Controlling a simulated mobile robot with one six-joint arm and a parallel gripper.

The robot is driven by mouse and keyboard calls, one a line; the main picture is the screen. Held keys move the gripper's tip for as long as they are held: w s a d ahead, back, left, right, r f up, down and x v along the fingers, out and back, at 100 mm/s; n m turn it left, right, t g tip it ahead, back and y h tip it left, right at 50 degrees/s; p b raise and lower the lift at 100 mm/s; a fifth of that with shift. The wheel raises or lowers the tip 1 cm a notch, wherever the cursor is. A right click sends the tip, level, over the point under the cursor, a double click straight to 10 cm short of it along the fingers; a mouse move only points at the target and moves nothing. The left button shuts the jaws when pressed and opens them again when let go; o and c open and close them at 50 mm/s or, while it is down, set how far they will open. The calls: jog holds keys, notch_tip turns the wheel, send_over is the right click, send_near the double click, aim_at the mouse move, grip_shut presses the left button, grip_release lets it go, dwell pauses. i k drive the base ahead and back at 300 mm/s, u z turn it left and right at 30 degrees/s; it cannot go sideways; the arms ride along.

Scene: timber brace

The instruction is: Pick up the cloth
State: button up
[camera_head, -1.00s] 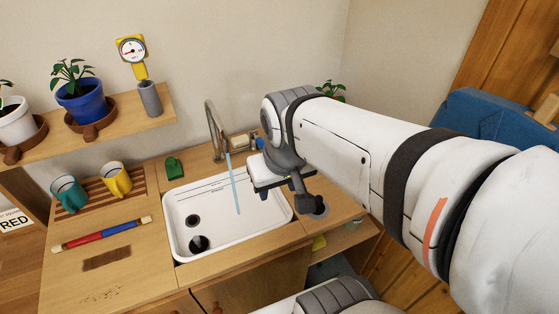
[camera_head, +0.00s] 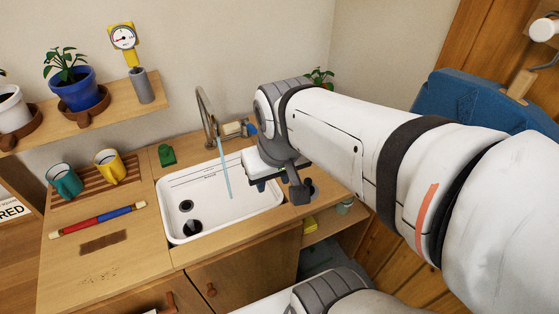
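I cannot make out a cloth for certain. A small yellow item (camera_head: 310,224) lies on the open lower shelf right of the sink cabinet; it is too small to tell if it is cloth. My gripper (camera_head: 261,184) is over the right side of the white sink (camera_head: 225,210), beside the tap.
The tap (camera_head: 207,115) runs a thin stream into the sink. A green item (camera_head: 167,155), a teal mug (camera_head: 65,182), a yellow mug (camera_head: 107,166) and a red-blue rod (camera_head: 97,220) are on the counter's left. Potted plants stand on the shelf (camera_head: 120,120).

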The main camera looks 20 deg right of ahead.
aim_at(310, 225)
jog(key=u, duration=0.15)
jog(key=k, duration=0.4)
jog(key=z, duration=2.8)
jog(key=k, duration=1.55)
jog(key=u, duration=0.45)
jog(key=i, duration=1.05)
